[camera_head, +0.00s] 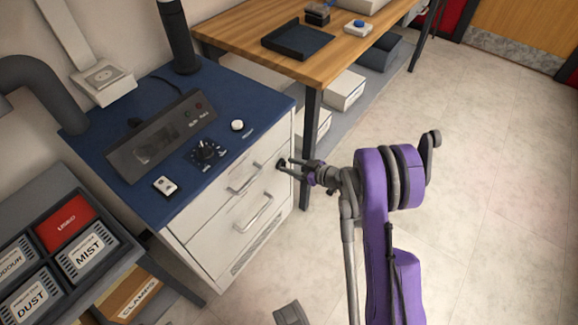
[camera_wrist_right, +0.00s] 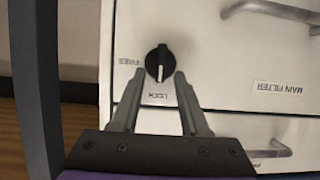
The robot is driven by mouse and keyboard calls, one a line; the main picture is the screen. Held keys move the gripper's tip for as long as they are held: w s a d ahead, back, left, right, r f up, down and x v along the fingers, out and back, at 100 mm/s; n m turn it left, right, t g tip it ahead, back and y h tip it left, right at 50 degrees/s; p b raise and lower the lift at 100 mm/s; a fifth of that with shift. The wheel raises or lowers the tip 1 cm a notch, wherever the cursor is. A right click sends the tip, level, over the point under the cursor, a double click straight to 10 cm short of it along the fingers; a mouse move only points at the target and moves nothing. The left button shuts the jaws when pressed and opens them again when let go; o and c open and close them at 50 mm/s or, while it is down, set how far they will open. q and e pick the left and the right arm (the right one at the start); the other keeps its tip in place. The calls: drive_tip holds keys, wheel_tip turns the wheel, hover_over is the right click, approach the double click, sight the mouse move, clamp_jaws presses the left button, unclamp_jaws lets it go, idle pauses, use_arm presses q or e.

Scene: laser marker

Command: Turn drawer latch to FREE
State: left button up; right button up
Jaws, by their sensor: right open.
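The drawer latch (camera_wrist_right: 159,64) is a round black knob with a white pointer line on the white cabinet front. In the wrist view its pointer aims at the LOCK label (camera_wrist_right: 155,96); the FREE label (camera_wrist_right: 131,62) is to its left. In the head view the latch (camera_head: 281,164) is at the upper right of the drawer front. My right gripper (camera_head: 284,168) is in front of it, with its open fingers (camera_wrist_right: 159,78) spread to either side of the knob's lower part. I cannot tell whether they touch it. My left gripper is not clearly in view.
A blue top (camera_head: 225,92) carries a control panel. A wooden table (camera_head: 262,43) with a dark leg (camera_head: 309,140) stands close behind. Open floor lies to the right.

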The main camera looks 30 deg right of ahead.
drive_tip(key=shift+w+a+f, duration=0.1)
drive_tip(key=shift+w+a, duration=0.05)
drive_tip(key=shift+w, duration=0.15)
clamp_jaws()
idle(0.5)
drive_tip(key=shift+w+d+f+m+y+b, duration=0.15)
drive_tip(key=shift+d+f+m+y+b, duration=0.2)
drive_tip(key=shift+m+y+b, duration=1.35)
drive_tip(key=shift+w+d+f+m+y+b, duration=0.1)
drive_tip(key=shift+d+f+m+y+b, duration=0.55)
drive_tip(key=shift+m, duration=2.1)
drive_tip(key=shift+w+d+f+m+y+b, duration=0.15)
drive_tip(key=shift+m+y+b, duration=0.55)
drive_tip(key=shift+m+y, duration=1.2)
drive_tip(key=shift+a+m+h, duration=0.1)
drive_tip(key=shift+m+h, duration=0.25)
drive_tip(key=shift+m, duration=0.1)
